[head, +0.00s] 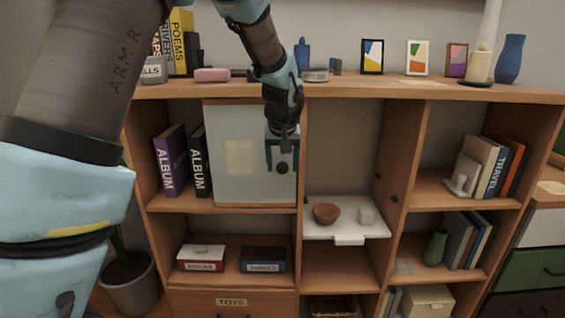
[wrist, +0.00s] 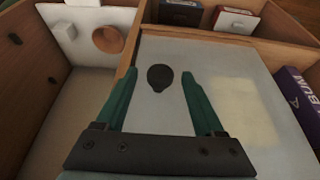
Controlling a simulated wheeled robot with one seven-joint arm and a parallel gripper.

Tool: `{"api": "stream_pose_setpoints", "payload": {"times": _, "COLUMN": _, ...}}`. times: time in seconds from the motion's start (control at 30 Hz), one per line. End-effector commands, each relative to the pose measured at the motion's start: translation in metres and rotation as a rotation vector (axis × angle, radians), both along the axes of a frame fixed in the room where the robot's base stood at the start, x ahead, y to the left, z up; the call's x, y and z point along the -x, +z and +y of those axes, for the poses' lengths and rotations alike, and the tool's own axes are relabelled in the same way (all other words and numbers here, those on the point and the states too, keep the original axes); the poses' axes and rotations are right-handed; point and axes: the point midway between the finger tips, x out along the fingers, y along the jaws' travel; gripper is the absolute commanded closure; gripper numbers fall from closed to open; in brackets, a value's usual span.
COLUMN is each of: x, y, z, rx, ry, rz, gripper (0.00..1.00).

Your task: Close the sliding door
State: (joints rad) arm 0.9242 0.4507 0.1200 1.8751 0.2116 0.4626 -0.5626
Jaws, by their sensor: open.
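The sliding door is a pale grey panel with a wooden frame (head: 232,165), upright in the upper left bay of the shelf unit. It covers the right part of that bay; the left part is open. It also shows in the wrist view (wrist: 225,65). A dark round knob (head: 282,168) is near its right edge, and it also shows in the wrist view (wrist: 160,78). My gripper (head: 282,158) is open in front of the door. In the wrist view its green fingers (wrist: 160,84) lie on both sides of the knob, with gaps; I cannot tell their depth relative to it.
Purple (head: 170,160) and black (head: 200,162) albums stand in the bay's open left part. Right of the door, the neighbouring bay has a white tray (head: 372,228) with a brown bowl (head: 326,213). Picture frames, books and vases stand on top of the unit.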

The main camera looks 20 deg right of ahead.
Motion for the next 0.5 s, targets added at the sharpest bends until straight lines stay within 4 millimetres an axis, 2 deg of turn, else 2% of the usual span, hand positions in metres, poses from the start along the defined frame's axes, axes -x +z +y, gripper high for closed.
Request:
{"api": "stream_pose_setpoints", "payload": {"times": 0.3, "x": -0.001, "y": -0.0024, "z": -0.0005, "rx": 0.0, "ry": 0.0, "rz": 0.0, "gripper": 0.3}}
{"api": "stream_pose_setpoints", "payload": {"times": 0.5, "x": -0.0008, "y": -0.0022, "z": -0.0004, "rx": 0.0, "ry": 0.0, "rz": 0.0, "gripper": 0.52}}
